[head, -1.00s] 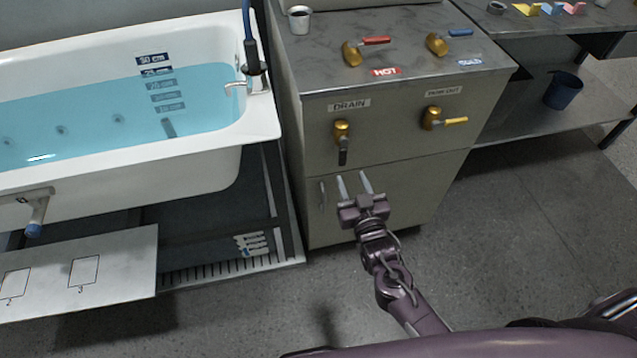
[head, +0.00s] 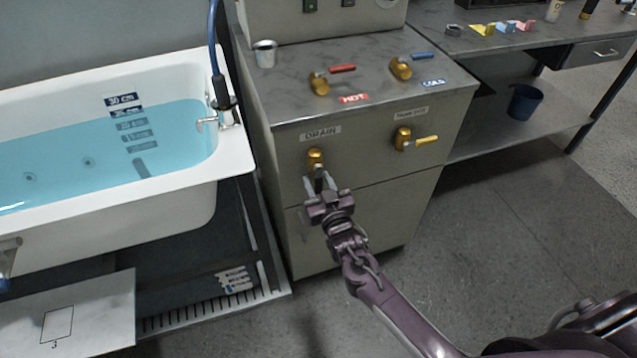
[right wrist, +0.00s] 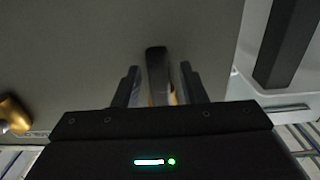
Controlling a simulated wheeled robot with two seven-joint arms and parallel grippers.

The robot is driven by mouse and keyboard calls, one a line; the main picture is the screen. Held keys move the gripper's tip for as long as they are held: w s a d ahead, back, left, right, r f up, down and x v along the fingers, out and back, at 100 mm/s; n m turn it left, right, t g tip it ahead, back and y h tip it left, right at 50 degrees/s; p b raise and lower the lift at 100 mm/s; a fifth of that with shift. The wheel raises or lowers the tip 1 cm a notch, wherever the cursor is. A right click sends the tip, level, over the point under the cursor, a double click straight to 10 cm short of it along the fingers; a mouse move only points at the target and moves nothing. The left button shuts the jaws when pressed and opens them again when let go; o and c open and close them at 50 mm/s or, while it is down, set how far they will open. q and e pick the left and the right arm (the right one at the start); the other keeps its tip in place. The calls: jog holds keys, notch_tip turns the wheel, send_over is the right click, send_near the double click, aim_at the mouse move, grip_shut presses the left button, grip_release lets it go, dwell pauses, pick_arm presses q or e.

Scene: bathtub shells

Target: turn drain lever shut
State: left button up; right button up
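The drain lever (head: 316,158) is a brass valve with a dark handle on the front of the grey cabinet, under the DRAIN label (head: 320,133). Its handle hangs down and is partly hidden by my gripper in the head view. My right gripper (head: 316,178) is at the handle, fingers pointing at the cabinet front. In the right wrist view the dark handle (right wrist: 157,68) stands between the two fingers, with a visible gap on at least one side; the gripper is open around it.
A second brass valve with a yellow handle (head: 413,139) is right of the drain lever. Red (head: 330,77) and blue (head: 408,65) levers and a metal cup (head: 264,54) are on the cabinet top. The water-filled bathtub (head: 236,150) stands at left. Floor in front is clear.

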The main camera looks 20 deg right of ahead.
grip_shut()
